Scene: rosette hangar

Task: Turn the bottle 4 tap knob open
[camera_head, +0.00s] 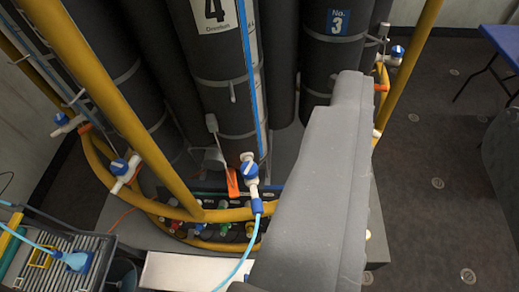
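Bottle 4 (225,105) is a tall dark cylinder with a white "4" label (213,14), upright near the top middle. Below it is a white tap with a blue-and-white knob (249,170), which looks like bottle 4's tap. A light blue hose (240,262) runs down from its blue lower end. An orange lever (232,182) is just left of the knob. A large grey part, apparently of my arm or gripper (350,90), fills the lower middle right. It appears right of the knob and apart from it. No separate fingertips can be made out.
Yellow rails (115,100) cross the left and ring the bottles. Other blue-and-white taps show at left (122,168) and upper right (397,52). Bottle 3 (335,45) stands right. A grey ribbed case (60,262) is lower left. Open floor (450,180) is right.

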